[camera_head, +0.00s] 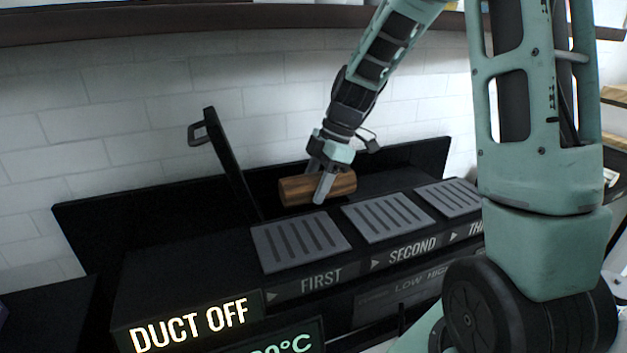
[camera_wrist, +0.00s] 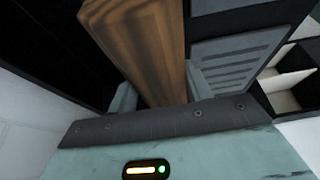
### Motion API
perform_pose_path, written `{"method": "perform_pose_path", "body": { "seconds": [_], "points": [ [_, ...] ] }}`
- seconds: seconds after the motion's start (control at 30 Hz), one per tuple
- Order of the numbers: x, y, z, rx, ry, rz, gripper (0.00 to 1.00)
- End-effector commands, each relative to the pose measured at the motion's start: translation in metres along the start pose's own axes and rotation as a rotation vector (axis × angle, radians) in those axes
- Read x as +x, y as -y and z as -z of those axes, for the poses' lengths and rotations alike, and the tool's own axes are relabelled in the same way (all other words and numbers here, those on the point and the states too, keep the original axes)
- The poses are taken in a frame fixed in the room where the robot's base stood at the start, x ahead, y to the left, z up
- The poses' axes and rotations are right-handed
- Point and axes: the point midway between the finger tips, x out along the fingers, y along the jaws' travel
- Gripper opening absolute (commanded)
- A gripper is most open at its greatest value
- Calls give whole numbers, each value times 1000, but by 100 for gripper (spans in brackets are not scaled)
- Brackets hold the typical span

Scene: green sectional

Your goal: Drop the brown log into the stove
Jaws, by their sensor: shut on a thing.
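The brown log (camera_head: 300,189) lies level in my gripper (camera_head: 322,184), whose two fingers are closed on its middle. In the wrist view the log (camera_wrist: 145,45) runs up between the two fingers (camera_wrist: 158,92). The black stove (camera_head: 190,255) stands below, against the wall. A black lid with a handle (camera_head: 228,155) stands raised to the left of the log. The log is over the dark area behind the first grate; I cannot tell how high it is above the stove or whether it touches.
Grey slotted grates (camera_head: 300,242) labelled FIRST, (camera_head: 388,217) SECOND and a third (camera_head: 448,197) line the stove's front. A lit sign reads DUCT OFF (camera_head: 190,325). White tiled wall (camera_head: 110,120) is behind, and a dark shelf edge (camera_head: 200,22) crosses above.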

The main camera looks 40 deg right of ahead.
Motion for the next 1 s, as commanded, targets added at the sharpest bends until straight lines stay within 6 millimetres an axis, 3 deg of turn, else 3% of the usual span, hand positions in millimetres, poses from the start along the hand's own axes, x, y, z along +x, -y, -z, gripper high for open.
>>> {"method": "perform_pose_path", "body": {
  "seconds": [0.7, 1.0],
  "points": [
    [22, -73, -9, 0, 1, 1, 18],
    [53, -73, -22, 0, 0, 0, 18]
  ]
}}
